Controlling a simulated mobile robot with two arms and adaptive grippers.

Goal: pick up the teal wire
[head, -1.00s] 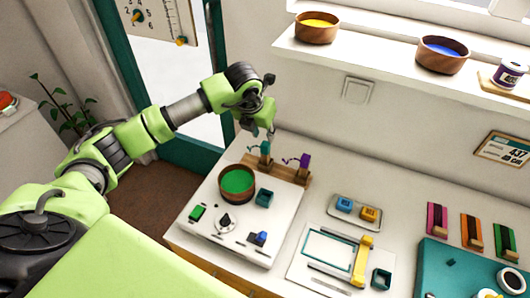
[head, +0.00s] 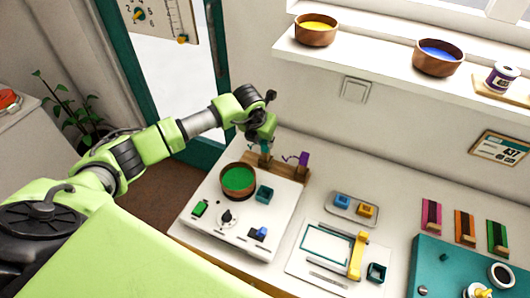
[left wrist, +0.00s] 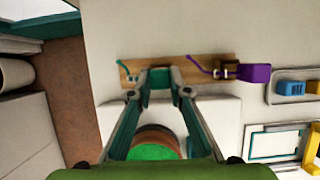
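The teal wire has a teal block end (head: 265,146) at the left of a small wooden rack (head: 287,169). In the left wrist view, its thin curled wire (left wrist: 123,66) sticks out to the left over the rack (left wrist: 205,63). My left gripper (head: 264,138) is right over it, pointing down. In the left wrist view the fingertips (left wrist: 161,76) stand on either side of the teal block (left wrist: 160,84). I cannot tell whether they press on it. The fingers partly hide the block. My right gripper is out of view.
A purple wire (head: 303,158) sits close by, at the rack's right end. In front are a green-filled bowl (head: 238,180), a teal cup (head: 264,194) and a board with a dial (head: 227,216). The wall stands close behind the rack.

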